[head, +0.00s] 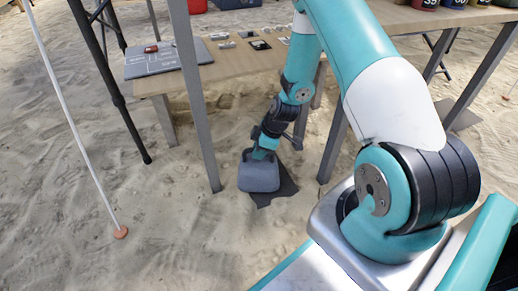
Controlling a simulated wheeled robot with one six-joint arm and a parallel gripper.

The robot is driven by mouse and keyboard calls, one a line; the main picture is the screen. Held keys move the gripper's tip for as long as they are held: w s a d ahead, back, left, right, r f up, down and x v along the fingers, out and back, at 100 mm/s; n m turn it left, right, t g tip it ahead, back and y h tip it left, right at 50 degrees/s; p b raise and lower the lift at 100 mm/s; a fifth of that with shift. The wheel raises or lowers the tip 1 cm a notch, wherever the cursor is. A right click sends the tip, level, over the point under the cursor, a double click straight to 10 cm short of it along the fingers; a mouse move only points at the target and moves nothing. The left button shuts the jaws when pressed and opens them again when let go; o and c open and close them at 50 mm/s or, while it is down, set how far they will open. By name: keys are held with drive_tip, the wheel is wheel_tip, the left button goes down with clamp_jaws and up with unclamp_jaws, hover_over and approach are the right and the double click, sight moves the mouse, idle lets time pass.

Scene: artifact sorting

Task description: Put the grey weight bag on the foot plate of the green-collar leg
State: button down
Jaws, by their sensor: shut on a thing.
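The grey weight bag (259,177) is in the lower middle of the head view, under my arm. My gripper (262,153) points down and is shut on the top of the bag. The bag looks upright. It is at or just above a dark flat piece (284,191) on the sand; I cannot tell whether it touches. A black leg (122,103) comes down to the sand at the left. I see no green collar and no clear foot plate in this view.
A grey table leg (197,110) stands just left of the bag, and another (333,145) to its right. A low wooden bench (222,66) with a grey board (160,60) is behind. A white pole (75,125) with an orange foot is at left. Open sand lies front left.

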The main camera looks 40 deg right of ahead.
drive_tip(key=c, duration=1.5)
unclamp_jaws()
drive_tip(key=shift+f, duration=0.15)
drive_tip(key=o, duration=0.4)
drive_tip(key=shift+o, duration=0.2)
drive_tip(key=p+v, duration=0.1)
drive_tip(key=v, duration=0.2)
drive_tip(key=p+v, duration=0.2)
drive_tip(key=a+p+v, duration=0.1)
drive_tip(key=p+v, duration=0.1)
drive_tip(key=v, duration=0.1)
drive_tip(key=shift+w+d+r, duration=0.1)
drive_tip(key=shift+w+r, duration=0.15)
drive_tip(key=shift+r, duration=0.35)
drive_tip(key=s+a+r+m+g+y, duration=0.1)
drive_tip(key=s+a+r, duration=0.1)
drive_tip(key=a+r, duration=1.3)
drive_tip(key=s+a+r+m+g, duration=0.1)
drive_tip(key=s+a+r, duration=0.3)
drive_tip(key=s+r, duration=0.4)
drive_tip(key=s+a+r+m, duration=0.1)
drive_tip(key=s+a+r, duration=0.3)
drive_tip(key=s+r, duration=0.4)
drive_tip(key=s, duration=0.3)
drive_tip(key=shift+a+g, duration=0.35)
drive_tip(key=shift+g, duration=0.05)
